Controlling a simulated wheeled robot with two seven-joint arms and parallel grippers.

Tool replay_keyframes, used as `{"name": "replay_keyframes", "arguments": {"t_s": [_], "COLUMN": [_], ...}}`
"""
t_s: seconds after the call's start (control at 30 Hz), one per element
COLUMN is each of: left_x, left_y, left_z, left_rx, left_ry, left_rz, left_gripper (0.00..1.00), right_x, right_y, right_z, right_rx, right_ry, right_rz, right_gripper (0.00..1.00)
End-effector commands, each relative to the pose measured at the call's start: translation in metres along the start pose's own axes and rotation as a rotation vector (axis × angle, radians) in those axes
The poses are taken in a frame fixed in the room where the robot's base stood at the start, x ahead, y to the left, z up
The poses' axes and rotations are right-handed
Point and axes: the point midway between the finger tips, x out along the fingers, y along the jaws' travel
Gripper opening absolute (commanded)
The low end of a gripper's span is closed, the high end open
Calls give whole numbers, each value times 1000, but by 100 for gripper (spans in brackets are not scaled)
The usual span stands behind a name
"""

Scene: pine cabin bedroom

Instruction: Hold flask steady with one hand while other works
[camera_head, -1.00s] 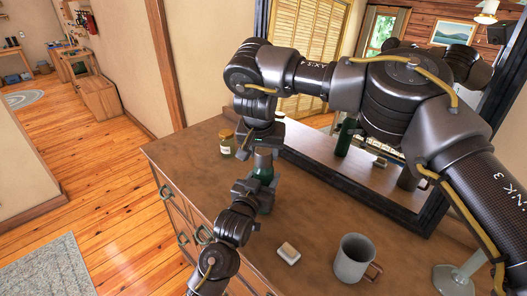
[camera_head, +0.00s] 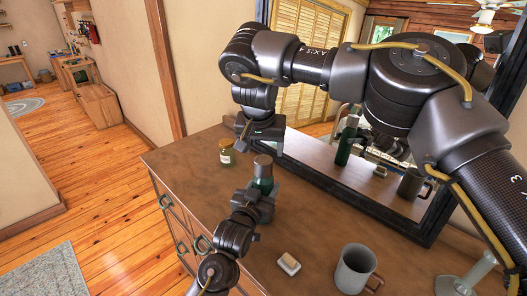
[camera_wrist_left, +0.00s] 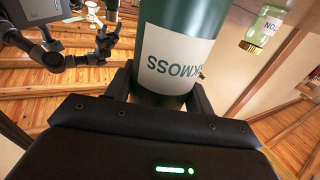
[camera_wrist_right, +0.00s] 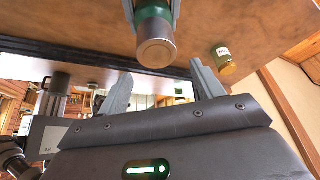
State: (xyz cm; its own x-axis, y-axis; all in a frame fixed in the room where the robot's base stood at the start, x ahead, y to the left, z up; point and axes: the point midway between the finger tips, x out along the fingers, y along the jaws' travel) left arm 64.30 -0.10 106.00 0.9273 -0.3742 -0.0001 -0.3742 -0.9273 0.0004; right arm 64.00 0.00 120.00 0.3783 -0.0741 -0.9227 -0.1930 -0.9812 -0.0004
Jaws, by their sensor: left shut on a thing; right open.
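The green flask (camera_head: 263,178) with a grey metal cap stands upright on the brown dresser top. My left gripper (camera_head: 258,196) is shut around its body, low down. In the left wrist view the flask (camera_wrist_left: 175,50) fills the space between the fingers, and its pale label shows. My right gripper (camera_head: 262,142) is above and slightly behind the flask, open and empty. In the right wrist view its fingers (camera_wrist_right: 160,85) are spread, and the flask's cap (camera_wrist_right: 156,48) is apart from them.
A small jar (camera_head: 226,152) stands left of the flask. A white block (camera_head: 289,264), a grey mug (camera_head: 352,270) and a glass-like stand (camera_head: 462,278) are to the right. A dark-framed mirror (camera_head: 335,180) rises behind and reflects them. Bare dresser top (camera_head: 190,155) lies at the left.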

Motion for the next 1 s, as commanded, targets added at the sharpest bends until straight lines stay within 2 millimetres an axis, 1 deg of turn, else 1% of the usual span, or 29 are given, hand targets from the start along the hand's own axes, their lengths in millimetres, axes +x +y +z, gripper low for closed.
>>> {"name": "replay_keyframes", "arguments": {"t_s": [0.1,0.13,0.3,0.57,0.67,0.77,0.87,1.0], "left_x": [0,0,0,0,0,0,0,0], "left_y": [0,0,0,0,0,0,0,0], "left_z": [0,0,0,0,0,0,0,0], "left_rx": [0,0,0,0,0,0,0,0], "left_ry": [0,0,0,0,0,0,0,0], "left_rz": [0,0,0,0,0,0,0,0], "left_gripper": [0,0,0,0,0,0,0,0], "right_x": [0,0,0,0,-5,-17,-36,-66], "right_y": [0,0,0,0,0,0,0,0], "right_z": [0,0,0,0,-1,-1,-1,-1], "right_rx": [0,0,1,1,0,0,-1,1], "right_ry": [0,0,0,0,2,4,6,6], "right_rz": [0,0,0,0,0,-1,0,0], "right_gripper": [67,69,92,92,92,92,92,92]}}
